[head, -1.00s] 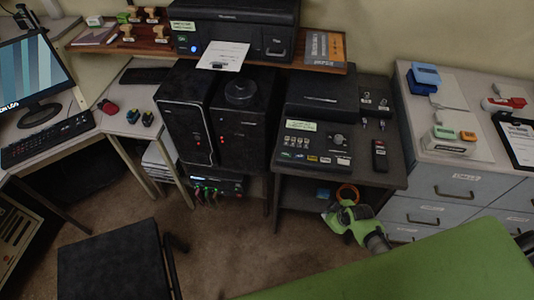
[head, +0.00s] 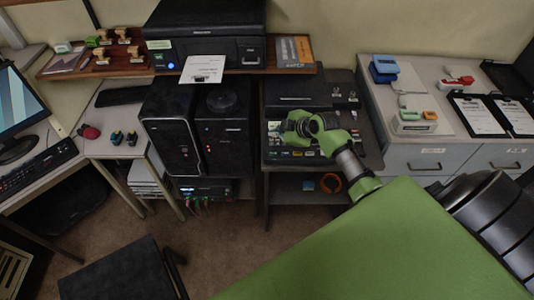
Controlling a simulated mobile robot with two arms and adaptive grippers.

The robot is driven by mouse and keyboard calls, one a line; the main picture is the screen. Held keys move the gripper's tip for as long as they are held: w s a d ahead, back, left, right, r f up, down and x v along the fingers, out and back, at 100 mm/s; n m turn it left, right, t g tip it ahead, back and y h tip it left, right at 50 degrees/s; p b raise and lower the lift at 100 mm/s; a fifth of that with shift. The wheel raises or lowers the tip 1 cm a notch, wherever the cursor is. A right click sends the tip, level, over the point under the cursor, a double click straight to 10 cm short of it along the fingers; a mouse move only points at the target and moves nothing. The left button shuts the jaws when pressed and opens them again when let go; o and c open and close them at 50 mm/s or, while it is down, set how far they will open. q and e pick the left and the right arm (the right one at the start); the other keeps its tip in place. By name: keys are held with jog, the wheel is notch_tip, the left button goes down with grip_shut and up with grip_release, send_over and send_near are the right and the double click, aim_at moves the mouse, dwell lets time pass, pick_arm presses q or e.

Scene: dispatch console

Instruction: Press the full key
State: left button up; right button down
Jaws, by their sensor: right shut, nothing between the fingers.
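The black key panel (head: 268,143) sits on the dark stand, in front of a black box. A row of small coloured keys runs along its front edge, too small to read, so I cannot tell which is the full key. My right gripper (head: 289,132) is green, shut and empty. It is over the panel and hides much of its middle, including the knob area. I cannot tell whether it touches the panel. My left gripper is not in view.
A black printer (head: 207,50) stands on the wooden shelf (head: 116,66) behind. Two black computer towers stand left of the panel. A grey drawer cabinet (head: 400,160) with clipboards is on the right.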

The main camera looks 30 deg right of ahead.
aim_at(274, 155)
jog(key=shift+d, duration=0.1)
dwell(0.3)
notch_tip(274, 155, down, 9)
jog(key=b, duration=0.7)
jog(key=shift+r, duration=0.15)
jog(key=shift+b, duration=0.3)
dwell(0.7)
jog(key=shift+f+b, duration=0.3)
jog(key=shift+f, duration=0.15)
jog(key=shift+f+b, duration=0.3)
jog(key=shift+f, duration=0.05)
dwell(0.5)
jog(key=shift+r+p, duration=0.7)
jog(key=shift+r, duration=0.1)
